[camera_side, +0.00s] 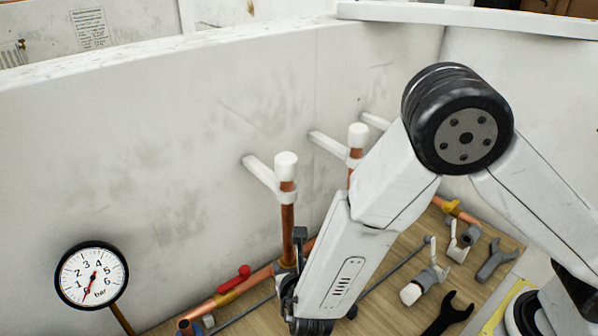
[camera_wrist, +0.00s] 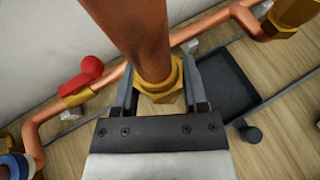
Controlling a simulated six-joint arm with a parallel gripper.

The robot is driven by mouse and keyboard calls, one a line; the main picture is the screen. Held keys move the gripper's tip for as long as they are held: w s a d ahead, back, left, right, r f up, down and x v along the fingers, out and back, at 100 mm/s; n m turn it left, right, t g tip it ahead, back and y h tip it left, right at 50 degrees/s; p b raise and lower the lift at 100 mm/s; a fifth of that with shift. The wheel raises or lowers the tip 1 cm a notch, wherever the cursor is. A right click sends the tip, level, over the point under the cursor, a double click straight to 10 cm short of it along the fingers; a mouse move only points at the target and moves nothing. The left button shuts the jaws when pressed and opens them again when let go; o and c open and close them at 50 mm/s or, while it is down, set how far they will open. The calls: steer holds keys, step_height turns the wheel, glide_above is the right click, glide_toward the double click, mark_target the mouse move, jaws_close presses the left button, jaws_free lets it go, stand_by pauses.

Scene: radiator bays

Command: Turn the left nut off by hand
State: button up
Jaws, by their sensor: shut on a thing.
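The left upright copper pipe (camera_side: 288,220) has a white cap and stands in front of the wall. It also rises large in the wrist view (camera_wrist: 130,35). A brass nut (camera_wrist: 160,86) sits around its foot. My gripper (camera_wrist: 160,70) has one finger on each side of this nut and is shut on it. In the side view, my gripper is low at the pipe's foot, and my forearm hides part of the area to its right. The nut is small and mostly hidden there.
A red-handled valve (camera_side: 238,276) lies left of the pipe. A pressure gauge (camera_side: 92,275) stands further left. A second capped pipe (camera_side: 357,145) is partly behind my arm. A dark tray (camera_wrist: 222,84) is beside my right finger. Wrenches and loose fittings (camera_side: 448,313) lie on the right.

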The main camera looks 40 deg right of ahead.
steer(key=shift+d+n+y, duration=0.1)
steer(key=shift+n+y, duration=0.2)
steer(key=shift+n, duration=0.1)
steer(key=shift+n+t+y, duration=0.5)
steer(key=shift+n+y, duration=0.4)
steer(key=shift+y, duration=0.2)
steer(key=shift+c, duration=0.2)
steer(key=shift+n+y, duration=0.7)
steer(key=o, duration=1.1)
steer(key=shift+v, duration=5)
steer(key=shift+d, duration=0.1)
